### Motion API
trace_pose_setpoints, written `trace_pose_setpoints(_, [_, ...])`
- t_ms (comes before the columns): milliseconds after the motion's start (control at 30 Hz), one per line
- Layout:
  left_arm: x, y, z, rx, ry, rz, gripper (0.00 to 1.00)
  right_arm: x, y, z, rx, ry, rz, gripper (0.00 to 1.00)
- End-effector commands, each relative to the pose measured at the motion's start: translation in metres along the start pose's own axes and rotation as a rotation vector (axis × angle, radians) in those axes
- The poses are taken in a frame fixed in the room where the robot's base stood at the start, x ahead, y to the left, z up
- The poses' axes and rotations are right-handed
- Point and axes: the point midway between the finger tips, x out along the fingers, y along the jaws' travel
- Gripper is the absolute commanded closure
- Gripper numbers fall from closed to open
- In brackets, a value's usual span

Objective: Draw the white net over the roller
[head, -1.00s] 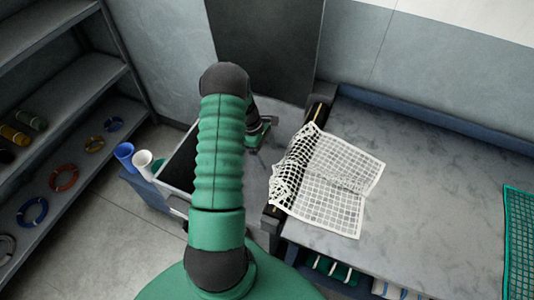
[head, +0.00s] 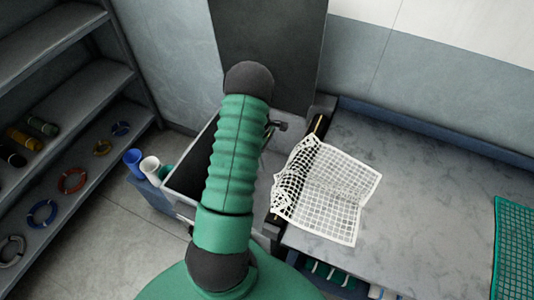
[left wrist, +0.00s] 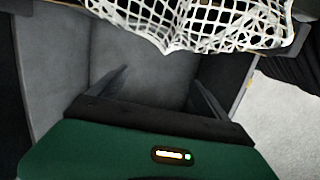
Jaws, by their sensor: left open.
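The white net (head: 330,190) lies on the grey table's left end, its left part bunched and draped over the roller (head: 319,124). The dark roller runs along that end, and its middle is hidden under the net. In the left wrist view the net (left wrist: 195,22) hangs across the top, beyond the fingertips. My left gripper (left wrist: 163,82) is open, with two dark fingers apart and nothing between them. In the head view only a small part of it shows, left of the roller, behind my green arm. My right gripper is not in view.
A grey open bin (head: 185,180) stands left of the roller, with blue and white cups (head: 150,166) beside it. A green net (head: 514,245) lies at the table's right. Shelves (head: 75,150) with coloured rings stand far left. The table's middle (head: 430,190) is clear.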

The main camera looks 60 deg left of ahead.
Motion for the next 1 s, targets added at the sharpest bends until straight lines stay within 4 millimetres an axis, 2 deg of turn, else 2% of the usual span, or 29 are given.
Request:
trace_pose_setpoints(133, [-0.008,0.001,0.0,0.001,0.0,0.003,0.13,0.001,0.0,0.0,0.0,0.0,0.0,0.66])
trace_pose_setpoints(233, [-0.027,0.001,0.001,0.001,0.0,0.004,0.13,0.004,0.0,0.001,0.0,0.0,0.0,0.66])
trace_pose_setpoints(500, [-0.106,0.002,0.0,0.001,0.003,0.006,0.13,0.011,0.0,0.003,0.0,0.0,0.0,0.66])
trace_pose_setpoints(700, [-0.152,0.002,0.0,0.001,0.002,0.002,0.13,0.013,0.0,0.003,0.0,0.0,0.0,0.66])
trace_pose_setpoints(833, [-0.165,0.002,0.0,0.0,0.0,-0.001,0.13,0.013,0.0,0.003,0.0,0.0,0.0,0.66])
trace_pose_setpoints(1000, [-0.168,0.001,-0.001,-0.001,0.0,-0.002,0.13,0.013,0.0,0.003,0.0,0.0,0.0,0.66])
